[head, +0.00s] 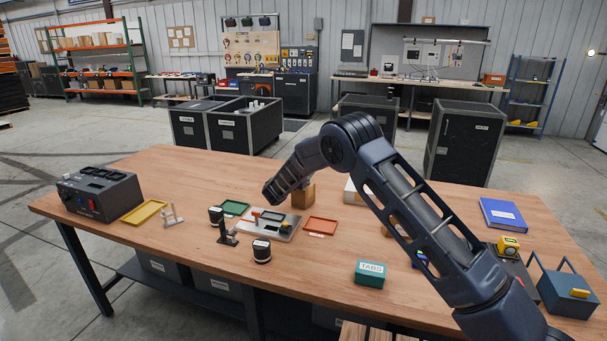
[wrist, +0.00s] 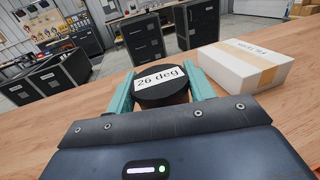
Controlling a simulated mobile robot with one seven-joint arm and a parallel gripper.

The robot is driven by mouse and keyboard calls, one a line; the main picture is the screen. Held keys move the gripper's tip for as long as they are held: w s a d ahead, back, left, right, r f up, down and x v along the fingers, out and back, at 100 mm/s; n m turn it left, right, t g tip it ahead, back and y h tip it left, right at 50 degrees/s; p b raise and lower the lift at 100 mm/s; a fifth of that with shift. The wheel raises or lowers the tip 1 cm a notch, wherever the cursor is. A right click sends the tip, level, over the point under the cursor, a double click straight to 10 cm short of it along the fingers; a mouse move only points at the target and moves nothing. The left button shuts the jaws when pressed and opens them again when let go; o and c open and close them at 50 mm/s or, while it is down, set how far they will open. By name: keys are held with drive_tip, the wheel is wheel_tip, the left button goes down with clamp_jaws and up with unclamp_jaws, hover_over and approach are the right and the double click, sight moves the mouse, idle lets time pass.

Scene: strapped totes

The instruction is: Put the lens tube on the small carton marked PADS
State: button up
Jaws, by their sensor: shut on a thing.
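My gripper (wrist: 160,80) is shut on a black cylinder, the lens tube (wrist: 163,98), with a white label reading "26 deg" on its top. The teal fingers press it from both sides. In the head view my arm hides the gripper and the held tube. No label reading PADS can be read in either view. A brown carton (head: 303,196) stands near the arm's end in the head view, with its marking not visible.
Two similar black cylinders (head: 216,214) (head: 262,251) stand on the table (head: 180,265). A teal TABS box (head: 370,273) is at the front. A grey tray (head: 285,234), a red tray (head: 320,226) and a grey device (head: 100,194) are left of my arm.

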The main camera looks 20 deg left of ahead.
drive_tip(key=o, duration=1.2)
drive_tip(key=shift+f, duration=0.1)
drive_tip(key=shift+c, duration=0.2)
drive_tip(key=shift+s, duration=0.25)
drive_tip(key=v, duration=1.1)
drive_tip(key=shift+s, duration=0.3)
drive_tip(key=shift+a, duration=0.1)
